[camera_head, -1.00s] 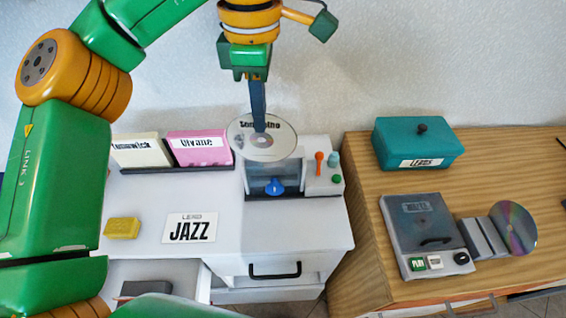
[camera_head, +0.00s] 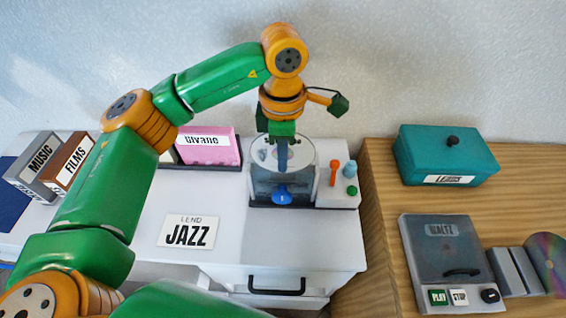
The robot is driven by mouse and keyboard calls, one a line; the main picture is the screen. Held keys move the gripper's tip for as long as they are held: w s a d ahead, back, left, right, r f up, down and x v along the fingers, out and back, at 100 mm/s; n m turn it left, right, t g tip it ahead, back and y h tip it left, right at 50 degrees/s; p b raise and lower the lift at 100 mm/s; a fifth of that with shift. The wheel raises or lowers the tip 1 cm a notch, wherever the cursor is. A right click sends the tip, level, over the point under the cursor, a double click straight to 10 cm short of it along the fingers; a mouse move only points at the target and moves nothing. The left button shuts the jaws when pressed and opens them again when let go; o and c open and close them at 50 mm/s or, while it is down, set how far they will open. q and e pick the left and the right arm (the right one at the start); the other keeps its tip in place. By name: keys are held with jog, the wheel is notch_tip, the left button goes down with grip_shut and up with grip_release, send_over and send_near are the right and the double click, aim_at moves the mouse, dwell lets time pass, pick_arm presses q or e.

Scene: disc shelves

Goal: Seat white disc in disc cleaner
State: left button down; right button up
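The white disc (camera_head: 303,152) lies nearly level at the top of the disc cleaner (camera_head: 262,188), a grey-white unit with a blue knob in front and an orange lever at its right. My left gripper (camera_head: 283,168) points down from above, with its fingers at the disc's middle; they look shut on it. The fingers hide part of the disc and its hub. I cannot tell whether the disc rests fully on the cleaner or is just above it. My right gripper is out of view.
A pink case (camera_head: 210,148) stands left of the cleaner, and a JAZZ card (camera_head: 188,231) lies in front. Grey MUSIC and brown FILMS boxes stand far left. A teal box (camera_head: 445,158) and a grey player (camera_head: 445,250) are on the wooden table at right.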

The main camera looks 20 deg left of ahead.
aim_at(282, 177)
pick_arm(q)
notch_tip(282, 177, down, 2)
jog(key=shift+w+f, duration=0.1)
jog(key=shift+f, duration=0.15)
jog(key=shift+s+f+b, duration=0.2)
jog(key=shift+f+b, duration=0.3)
jog(key=shift+b, duration=0.15)
jog(key=c, duration=1.1)
grip_release()
jog(key=shift+s+f, duration=0.1)
jog(key=shift+r, duration=0.2)
jog(key=shift+r+p, duration=0.5)
jog(key=shift+p, duration=0.25)
jog(key=r, duration=1.2)
jog(key=shift+w+p, duration=0.35)
jog(key=shift+w, duration=0.05)
